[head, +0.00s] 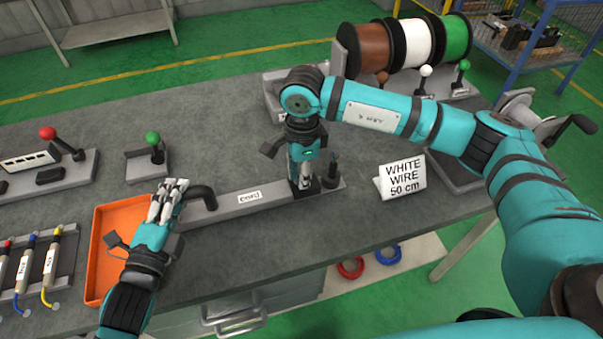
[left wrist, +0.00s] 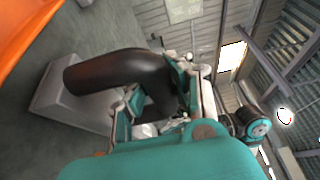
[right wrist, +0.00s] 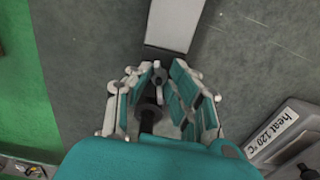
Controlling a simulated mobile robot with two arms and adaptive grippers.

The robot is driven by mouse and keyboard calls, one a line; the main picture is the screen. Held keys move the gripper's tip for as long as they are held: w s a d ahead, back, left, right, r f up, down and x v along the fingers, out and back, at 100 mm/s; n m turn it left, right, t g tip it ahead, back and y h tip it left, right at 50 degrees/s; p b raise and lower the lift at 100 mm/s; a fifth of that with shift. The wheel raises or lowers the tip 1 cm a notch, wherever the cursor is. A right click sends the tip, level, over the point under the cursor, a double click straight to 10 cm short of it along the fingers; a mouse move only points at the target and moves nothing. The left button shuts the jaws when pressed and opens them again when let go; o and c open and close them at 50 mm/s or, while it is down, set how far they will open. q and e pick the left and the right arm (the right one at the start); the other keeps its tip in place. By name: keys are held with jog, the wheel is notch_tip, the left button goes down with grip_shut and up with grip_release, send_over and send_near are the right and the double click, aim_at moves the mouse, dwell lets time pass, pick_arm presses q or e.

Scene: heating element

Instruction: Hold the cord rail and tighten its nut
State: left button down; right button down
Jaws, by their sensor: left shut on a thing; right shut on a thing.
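The cord rail (head: 232,204) is a long grey bar with a small white label, lying on the grey table. A dark bent handle (head: 205,194) rises at its left end, seen large in the left wrist view (left wrist: 105,68). My left gripper (head: 172,188) is shut on this handle, its fingers around the dark bend (left wrist: 165,100). My right gripper (head: 302,182) points down at the rail's right end. In the right wrist view its fingers (right wrist: 160,90) are closed around a small dark upright part (right wrist: 150,115), apparently the nut; the fingers hide much of it.
An orange tray (head: 100,283) lies beside my left gripper. A white sign (head: 403,178) stands right of the rail. Wire spools (head: 410,45) stand at the back. A green-knobbed block (head: 150,160) is behind the left hand.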

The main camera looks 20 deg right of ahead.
jog(key=m, duration=0.5)
jog(key=shift+w+m, duration=0.1)
jog(key=shift+m, duration=0.3)
jog(key=m, duration=0.4)
jog(key=shift+d, duration=0.1)
jog(key=m, duration=0.5)
jog(key=shift+d+m, duration=0.1)
jog(key=shift+m, duration=2.6)
jog(key=shift+w, duration=0.1)
jog(key=c, duration=1.2)
grip_release()
